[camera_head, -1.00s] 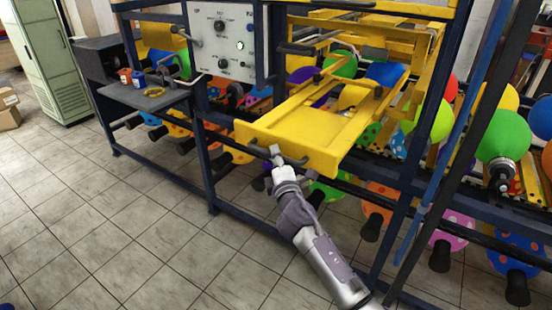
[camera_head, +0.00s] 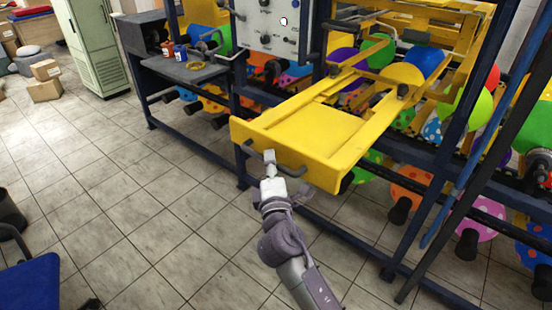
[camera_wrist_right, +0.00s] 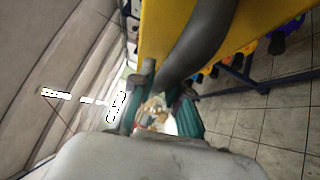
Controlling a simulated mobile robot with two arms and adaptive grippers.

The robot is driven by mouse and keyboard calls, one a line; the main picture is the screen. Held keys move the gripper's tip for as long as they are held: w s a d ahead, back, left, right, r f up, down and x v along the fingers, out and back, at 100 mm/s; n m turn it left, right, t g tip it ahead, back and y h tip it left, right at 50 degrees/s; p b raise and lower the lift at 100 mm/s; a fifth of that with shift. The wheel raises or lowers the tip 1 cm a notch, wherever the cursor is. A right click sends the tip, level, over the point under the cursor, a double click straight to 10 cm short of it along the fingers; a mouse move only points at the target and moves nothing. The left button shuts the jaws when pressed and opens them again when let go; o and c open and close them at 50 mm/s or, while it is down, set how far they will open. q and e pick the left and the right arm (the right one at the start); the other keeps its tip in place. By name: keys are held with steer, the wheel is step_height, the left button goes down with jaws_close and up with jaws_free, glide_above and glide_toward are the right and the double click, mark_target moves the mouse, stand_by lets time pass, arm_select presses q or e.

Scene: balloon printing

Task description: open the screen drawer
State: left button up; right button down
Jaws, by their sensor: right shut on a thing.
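The yellow screen drawer (camera_head: 312,130) sticks out of the front of the blue-framed printing machine in the head view. A dark bar handle (camera_head: 290,170) runs along its front face. My right gripper (camera_head: 270,160) is at that handle and shut on it. In the right wrist view the dark handle (camera_wrist_right: 200,45) curves close past the fingers of my right gripper (camera_wrist_right: 158,95), with the yellow drawer front (camera_wrist_right: 165,25) behind it. The exact finger contact is partly hidden. My left gripper is not in view.
A control panel (camera_head: 268,25) and a side shelf with small cups and a yellow ring (camera_head: 197,66) are left of the drawer. Balloons fill the machine. Tiled floor in front is clear; a blue chair (camera_head: 30,285) stands at lower left.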

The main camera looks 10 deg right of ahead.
steer(key=c, duration=1.1)
jaws_free()
steer(key=shift+c, duration=0.2)
steer(key=s+a+f, duration=0.1)
steer(key=s, duration=1.1)
steer(key=shift+a+f, duration=0.15)
steer(key=shift+f, duration=0.2)
steer(key=shift+w+f, duration=0.1)
